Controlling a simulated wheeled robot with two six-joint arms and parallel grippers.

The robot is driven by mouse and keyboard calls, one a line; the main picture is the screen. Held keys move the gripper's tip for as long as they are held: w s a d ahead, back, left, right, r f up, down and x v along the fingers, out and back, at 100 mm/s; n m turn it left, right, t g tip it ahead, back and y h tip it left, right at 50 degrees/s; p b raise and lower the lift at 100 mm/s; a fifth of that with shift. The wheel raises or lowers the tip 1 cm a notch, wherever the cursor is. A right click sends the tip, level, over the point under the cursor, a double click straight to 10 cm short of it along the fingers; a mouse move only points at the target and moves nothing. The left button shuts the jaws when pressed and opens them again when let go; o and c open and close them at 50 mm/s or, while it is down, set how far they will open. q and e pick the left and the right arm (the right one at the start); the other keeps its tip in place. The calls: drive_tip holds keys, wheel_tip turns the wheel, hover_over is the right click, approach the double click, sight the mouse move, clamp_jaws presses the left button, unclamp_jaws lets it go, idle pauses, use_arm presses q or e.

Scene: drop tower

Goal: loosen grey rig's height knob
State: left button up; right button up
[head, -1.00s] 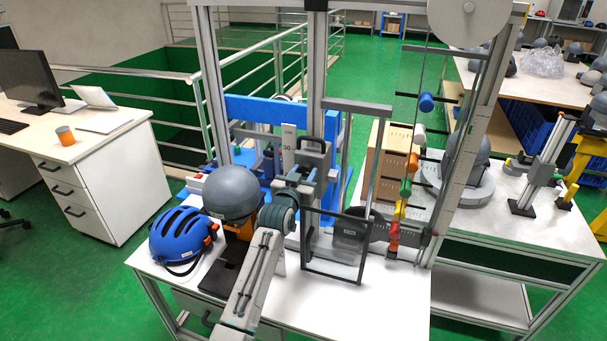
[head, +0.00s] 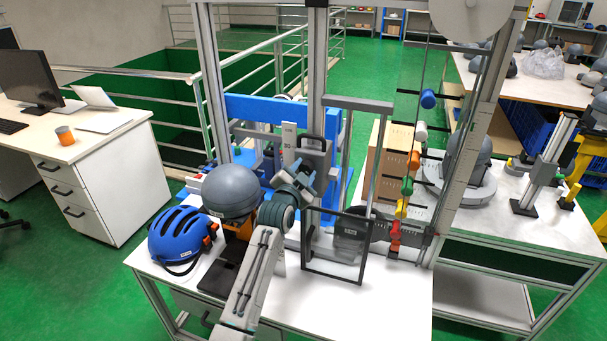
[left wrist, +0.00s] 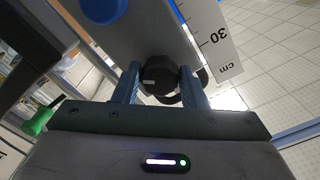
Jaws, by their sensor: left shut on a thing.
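The grey rig's upright plate carries a white centimetre scale (head: 290,140) and stands at the middle of the table in the head view. The black height knob (left wrist: 160,80) shows in the left wrist view, seated between my fingers. My left gripper (left wrist: 160,88) is shut on it, one finger against each side. In the head view my left gripper (head: 303,183) reaches the rig from the front left and hides the knob. The scale (left wrist: 212,35) also shows in the wrist view, with its 30 mark. My right gripper is out of view.
A grey dome (head: 231,192) and a blue helmet (head: 177,236) sit left of my arm. A dark-framed clear shield (head: 334,246) stands to the right. Coloured pieces hang by the tall frame. The white tabletop's front (head: 370,312) is clear.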

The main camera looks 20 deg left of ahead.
use_arm(q)
drive_tip(key=m+b, duration=0.1)
drive_tip(key=m, duration=0.4)
drive_tip(key=shift+m, duration=0.3)
drive_tip(key=m, duration=0.3)
drive_tip(key=shift+r+b, duration=0.1)
drive_tip(key=shift+b, duration=0.2)
drive_tip(key=shift+m, duration=0.7)
drive_tip(key=o, duration=1)
